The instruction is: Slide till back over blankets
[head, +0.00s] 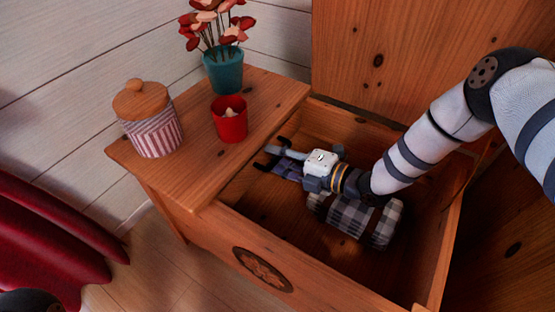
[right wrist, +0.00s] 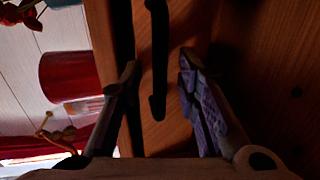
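My right gripper (head: 268,153) reaches into the chest at the top's right edge. Its fingers are apart. In the right wrist view a dark bar handle (right wrist: 158,62) on the wood lies between the fingers; I cannot tell whether they touch it. My left gripper is not in view.
On the wooden top stand a striped jar (head: 152,137) with a wooden lid, a red cup (head: 230,126) and a teal flowerpot (head: 223,73). The raised lid (head: 380,60) stands behind the chest. Red fabric (head: 50,240) hangs at the left.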

